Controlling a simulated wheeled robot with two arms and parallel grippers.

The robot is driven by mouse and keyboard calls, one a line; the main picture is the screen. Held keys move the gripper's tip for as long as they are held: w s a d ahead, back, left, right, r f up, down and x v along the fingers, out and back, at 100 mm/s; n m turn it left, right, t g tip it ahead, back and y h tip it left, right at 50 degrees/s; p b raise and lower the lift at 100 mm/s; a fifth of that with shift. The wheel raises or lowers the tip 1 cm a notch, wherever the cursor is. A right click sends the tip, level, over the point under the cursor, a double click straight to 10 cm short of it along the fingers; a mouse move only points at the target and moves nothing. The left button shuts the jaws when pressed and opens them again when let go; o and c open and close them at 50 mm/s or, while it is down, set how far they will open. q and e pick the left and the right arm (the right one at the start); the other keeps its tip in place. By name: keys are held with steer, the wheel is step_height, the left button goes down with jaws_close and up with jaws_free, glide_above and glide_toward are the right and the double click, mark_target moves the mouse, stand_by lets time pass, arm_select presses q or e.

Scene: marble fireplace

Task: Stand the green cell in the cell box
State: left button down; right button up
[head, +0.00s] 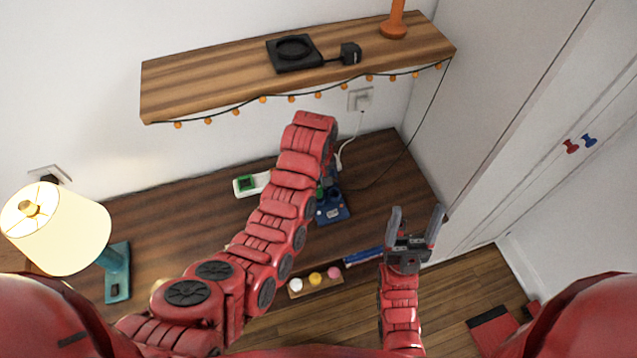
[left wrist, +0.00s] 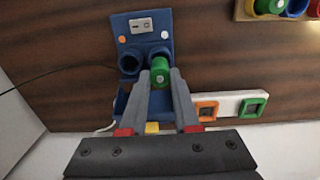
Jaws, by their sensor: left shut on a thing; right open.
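The blue cell box (head: 333,213) stands on the wooden desk, partly behind my left arm in the head view. In the left wrist view the cell box (left wrist: 143,27) shows a panel with a switch and an open round hole at the left. My left gripper (left wrist: 161,84) is shut on the green cell (left wrist: 160,66), which is at the right side of the box, beside that hole. I cannot tell whether the cell is in a hole or above it. My right gripper (head: 414,222) is open and empty, right of the box.
A white power strip (left wrist: 230,104) with green and orange sockets lies beside the box. A wooden tray (head: 318,288) with several coloured round things is at the desk's front. A lamp (head: 60,228) stands left. A shelf (head: 200,82) hangs above.

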mark_target(319, 191)
arm_select(q)
steer(key=shift+b, duration=0.55)
stand_by(0.6)
steer(key=shift+f, duration=0.25)
steer(key=shift+f+b, duration=0.3)
steer(key=shift+f+b, duration=0.95)
steer(key=shift+f, duration=0.5)
steer(key=c, duration=0.6)
jaws_free()
steer(key=shift+o, duration=0.2)
steer(key=shift+r, duration=0.1)
